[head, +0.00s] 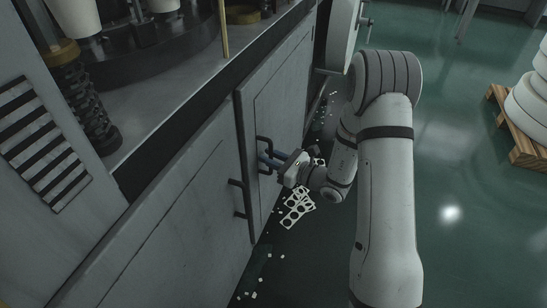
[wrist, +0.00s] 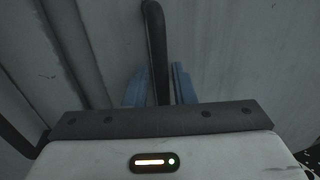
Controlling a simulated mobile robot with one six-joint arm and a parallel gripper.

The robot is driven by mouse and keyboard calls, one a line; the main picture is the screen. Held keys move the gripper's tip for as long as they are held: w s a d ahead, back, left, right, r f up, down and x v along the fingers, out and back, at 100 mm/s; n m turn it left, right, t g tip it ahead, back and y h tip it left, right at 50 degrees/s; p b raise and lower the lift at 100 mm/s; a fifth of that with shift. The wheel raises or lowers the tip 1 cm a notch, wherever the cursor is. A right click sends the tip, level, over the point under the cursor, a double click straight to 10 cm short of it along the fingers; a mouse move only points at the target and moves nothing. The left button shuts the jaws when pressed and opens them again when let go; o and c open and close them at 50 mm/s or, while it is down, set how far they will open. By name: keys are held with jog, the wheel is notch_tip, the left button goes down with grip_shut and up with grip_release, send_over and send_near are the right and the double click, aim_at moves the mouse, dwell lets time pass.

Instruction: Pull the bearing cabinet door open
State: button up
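The cabinet has two pale grey doors in the head view. The far door (head: 282,98) stands slightly proud of the cabinet front at its near edge, seemingly a little ajar. Its black bar handle (head: 261,142) also shows in the wrist view (wrist: 157,45), running down between my blue fingers. My gripper (head: 272,160) is at this handle, one finger on each side; in the wrist view the fingers (wrist: 159,85) are close together about the bar and look shut on it. Exact contact is hard to see in the dim light.
The near door (head: 175,225) sits flush, with its own black handle (head: 237,198) just left of my gripper. Perforated scrap sheets (head: 297,208) and small white bits lie on the floor below. A loaded wooden pallet (head: 522,140) stands right. The green floor between is clear.

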grip_shut()
